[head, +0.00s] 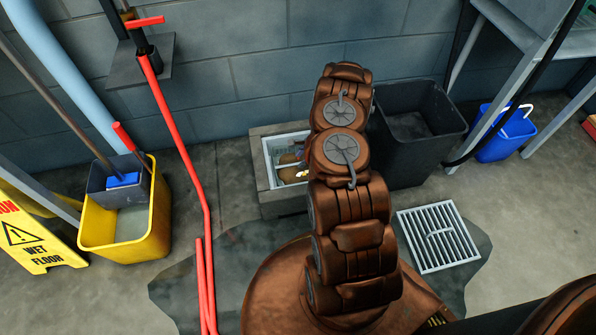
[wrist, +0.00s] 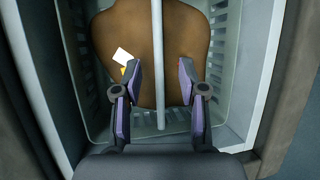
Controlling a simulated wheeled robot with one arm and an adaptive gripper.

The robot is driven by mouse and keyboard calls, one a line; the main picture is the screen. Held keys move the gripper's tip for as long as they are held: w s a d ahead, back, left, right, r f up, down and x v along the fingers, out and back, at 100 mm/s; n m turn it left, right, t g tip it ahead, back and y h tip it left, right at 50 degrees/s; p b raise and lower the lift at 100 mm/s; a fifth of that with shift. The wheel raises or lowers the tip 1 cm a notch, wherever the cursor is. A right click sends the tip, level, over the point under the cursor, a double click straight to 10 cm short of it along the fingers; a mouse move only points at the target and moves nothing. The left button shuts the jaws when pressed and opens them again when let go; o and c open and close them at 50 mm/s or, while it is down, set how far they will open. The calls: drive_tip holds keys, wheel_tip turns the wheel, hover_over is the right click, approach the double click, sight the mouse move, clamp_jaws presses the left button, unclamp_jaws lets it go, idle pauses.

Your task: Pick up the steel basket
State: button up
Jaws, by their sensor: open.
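The steel basket (head: 268,152) sits in a grey block-like basin (head: 285,204) against the wall, partly hidden by my arm in the head view. In the wrist view the pale slatted basket (wrist: 258,60) fills most of the picture, with a straight light bar (wrist: 158,30) running over its middle. Something large and brown (wrist: 110,45) lies inside, with a small white and yellow patch. My gripper (wrist: 160,75) is open above the basket, with one finger on each side of the bar and gaps to both. In the head view my gripper is hidden by the arm.
A black bin (head: 425,160) stands right of the basin, and a blue bucket (head: 497,142) beyond it. A floor drain (head: 438,237) lies in front. Red pipes (head: 180,140), a yellow mop bucket (head: 135,240) and a wet-floor sign (head: 38,240) are at left.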

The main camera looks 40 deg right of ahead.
drive_tip(key=x, duration=0.3)
drive_tip(key=shift+f+b, duration=0.15)
drive_tip(key=shift+b, duration=0.2)
clamp_jaws()
idle(0.5)
